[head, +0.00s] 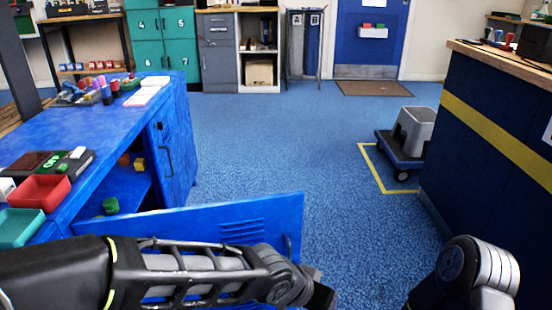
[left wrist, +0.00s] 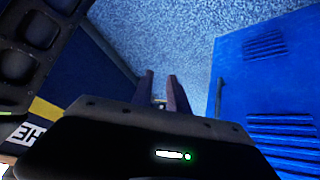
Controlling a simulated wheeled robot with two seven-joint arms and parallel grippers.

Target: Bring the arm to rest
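My left arm (head: 190,270) reaches across the bottom of the head view, in front of the open blue cabinet door (head: 230,222). Its far end shows dark at the bottom, and its fingers cannot be made out there. In the left wrist view my left gripper (left wrist: 161,78) has two dark fingers standing apart over the blue floor, with nothing seen held. The vented blue door (left wrist: 270,90) is to the right of the fingers, apart from them. My right arm (head: 470,275) shows only as a rounded link at the bottom right; its gripper is out of view.
The blue workbench (head: 110,120) on the left carries a red tray (head: 38,190), a green tray (head: 18,228) and small items. A green block (head: 110,205) lies in its open cabinet. A dark counter (head: 490,130) stands right, beside a cart (head: 400,155). The middle floor is clear.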

